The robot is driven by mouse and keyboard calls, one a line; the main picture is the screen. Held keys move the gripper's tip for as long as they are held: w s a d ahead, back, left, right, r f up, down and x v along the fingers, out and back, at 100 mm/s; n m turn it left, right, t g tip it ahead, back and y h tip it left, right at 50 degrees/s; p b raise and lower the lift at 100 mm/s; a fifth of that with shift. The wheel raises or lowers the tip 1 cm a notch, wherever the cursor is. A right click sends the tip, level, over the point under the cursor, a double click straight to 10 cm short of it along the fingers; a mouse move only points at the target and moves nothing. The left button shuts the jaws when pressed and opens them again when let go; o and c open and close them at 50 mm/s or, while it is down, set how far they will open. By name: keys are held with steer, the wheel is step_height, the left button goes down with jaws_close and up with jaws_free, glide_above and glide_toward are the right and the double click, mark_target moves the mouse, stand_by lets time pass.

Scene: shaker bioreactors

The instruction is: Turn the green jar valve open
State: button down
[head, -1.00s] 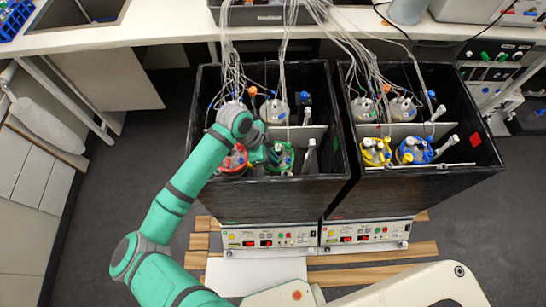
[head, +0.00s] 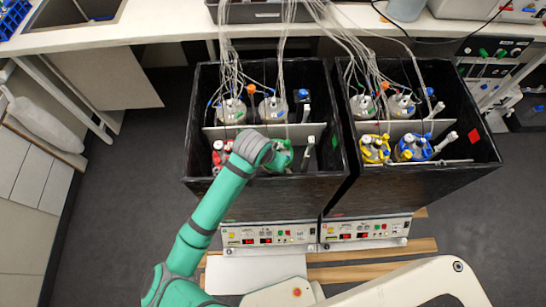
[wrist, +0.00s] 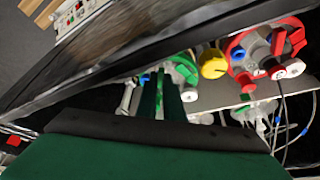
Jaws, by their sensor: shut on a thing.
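The green jar (head: 284,156), with a green ring lid, stands in the front compartment of the left black box, partly hidden by my wrist. In the wrist view the green jar (wrist: 185,68) is just beyond the fingertips. My gripper (wrist: 160,80) has two dark green fingers close together, reaching over the green jar's near side and shut on its valve. The fingers cover the valve, so how far it is turned cannot be seen. In the head view the gripper is hidden behind my wrist.
The red jar (head: 221,152) stands left of the green jar; it also shows in the wrist view (wrist: 265,50), beside a yellow round part (wrist: 212,63). Grey-lidded jars with tubes stand behind a divider. The right box (head: 430,178) holds yellow and blue jars. Tall box walls surround the gripper.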

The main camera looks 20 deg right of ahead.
steer(key=n, duration=0.2)
steer(key=n+t+y, duration=0.1)
steer(key=n, duration=0.2)
steer(key=shift+s+d+n+y, duration=0.2)
steer(key=shift+d+n+y, duration=0.1)
steer(key=shift+y, duration=0.1)
stand_by(0.4)
steer(key=c, duration=1.9)
jaws_free()
steer(key=shift+o, duration=0.2)
steer(key=v, duration=1)
steer(key=shift+s+r, duration=0.3)
